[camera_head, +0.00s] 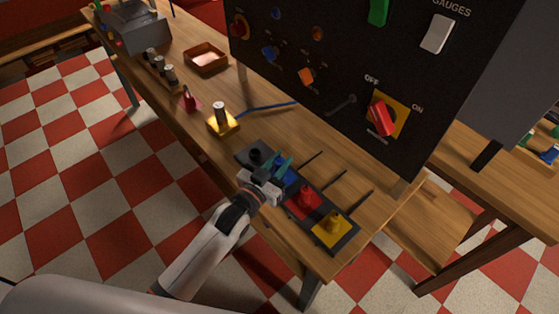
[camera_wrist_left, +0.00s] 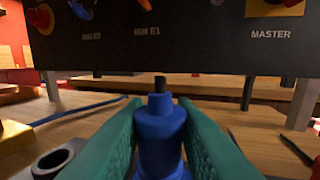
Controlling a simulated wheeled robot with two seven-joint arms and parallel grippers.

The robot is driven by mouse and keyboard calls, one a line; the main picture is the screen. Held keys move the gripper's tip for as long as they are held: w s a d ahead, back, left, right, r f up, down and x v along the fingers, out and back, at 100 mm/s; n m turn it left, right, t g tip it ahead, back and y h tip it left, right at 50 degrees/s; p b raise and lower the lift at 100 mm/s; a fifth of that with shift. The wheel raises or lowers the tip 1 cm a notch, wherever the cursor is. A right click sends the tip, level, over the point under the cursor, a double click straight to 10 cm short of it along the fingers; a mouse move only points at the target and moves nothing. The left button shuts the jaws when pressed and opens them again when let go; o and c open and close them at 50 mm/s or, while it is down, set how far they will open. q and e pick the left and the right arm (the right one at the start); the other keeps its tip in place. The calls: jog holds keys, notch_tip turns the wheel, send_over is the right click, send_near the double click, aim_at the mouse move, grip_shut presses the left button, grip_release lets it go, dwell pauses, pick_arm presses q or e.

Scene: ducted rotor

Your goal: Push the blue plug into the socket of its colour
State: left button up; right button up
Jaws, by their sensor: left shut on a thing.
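The blue plug (camera_wrist_left: 160,135) stands upright between the teal fingers of my left gripper (camera_wrist_left: 160,140) in the left wrist view. It has a stepped body with a dark tip on top. In the head view my left gripper (camera_head: 281,166) is over the dark strip (camera_head: 347,243) at the table's front edge, shut on the plug. Blue (camera_head: 291,179) shows beside the fingers there. The plug's lower end is hidden, so I cannot tell whether it is seated. My right gripper is not in view.
The strip also carries a red piece (camera_head: 308,198), a yellow piece (camera_head: 332,229) and a dark round socket (camera_head: 255,155). A yellow block with a metal post (camera_head: 222,122) and a blue cable (camera_head: 267,106) lie behind. The black panel (camera_head: 290,95) rises behind the table.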

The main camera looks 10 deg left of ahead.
pick_arm(q)
jog(key=shift+f+b, duration=0.9)
jog(key=shift+f, duration=0.35)
jog(key=o, duration=1.1)
jog(key=shift+c, duration=0.2)
jog(key=shift+s, duration=0.1)
jog(key=b+v, duration=0.1)
jog(key=v, duration=1.1)
jog(key=shift+b, duration=0.3)
